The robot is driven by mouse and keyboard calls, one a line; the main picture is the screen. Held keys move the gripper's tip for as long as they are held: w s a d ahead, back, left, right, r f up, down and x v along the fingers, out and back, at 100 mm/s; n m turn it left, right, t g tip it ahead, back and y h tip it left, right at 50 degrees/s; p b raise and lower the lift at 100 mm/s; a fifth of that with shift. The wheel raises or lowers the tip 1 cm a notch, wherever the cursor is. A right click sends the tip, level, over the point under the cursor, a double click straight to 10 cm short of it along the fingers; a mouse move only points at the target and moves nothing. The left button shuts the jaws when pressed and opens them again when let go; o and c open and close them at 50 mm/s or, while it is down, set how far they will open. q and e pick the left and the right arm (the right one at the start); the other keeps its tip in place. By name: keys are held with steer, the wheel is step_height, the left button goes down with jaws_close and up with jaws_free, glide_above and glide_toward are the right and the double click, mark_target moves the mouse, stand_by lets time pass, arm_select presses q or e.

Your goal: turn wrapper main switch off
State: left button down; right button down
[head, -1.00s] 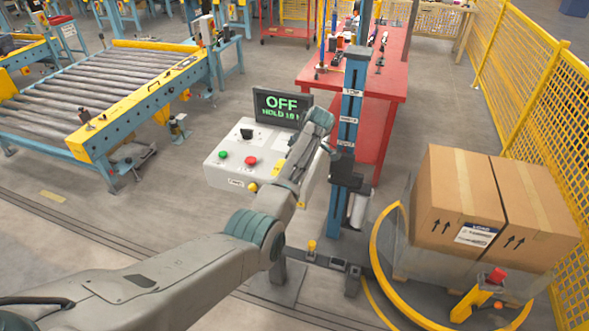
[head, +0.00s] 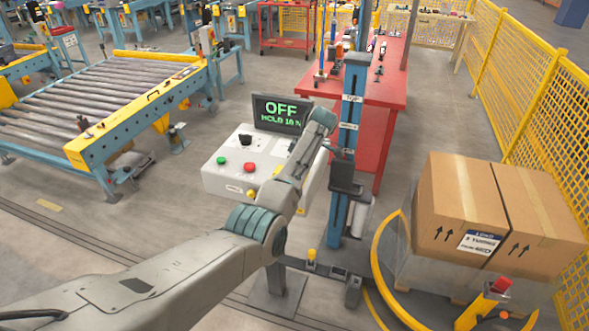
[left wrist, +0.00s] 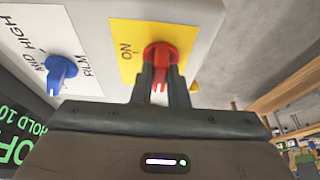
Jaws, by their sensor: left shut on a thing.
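In the left wrist view my left gripper (left wrist: 162,78) has its two dark fingers closed on the red switch knob (left wrist: 159,52). The knob sits on a yellow plate (left wrist: 126,66) with the word ON printed left of it. Which mark the knob points to I cannot tell. In the head view my left arm reaches to the right side of the white control box (head: 218,178); its gripper and the red knob are hidden there. The display (head: 283,112) on the box reads OFF and a HOLD line in green. My right gripper is not in view.
A blue knob (left wrist: 61,69) is beside the yellow plate. The box front has green and red buttons. A blue mast (head: 347,130) stands close right of my arm. A roller conveyor (head: 95,100) is at the left.

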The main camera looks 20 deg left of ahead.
arm_select(q)
steer(key=c, duration=1.4)
jaws_free()
steer(key=shift+c, duration=0.2)
steer(key=b+v, duration=0.4)
steer(key=v, duration=0.7)
steer(key=shift+f, duration=0.1)
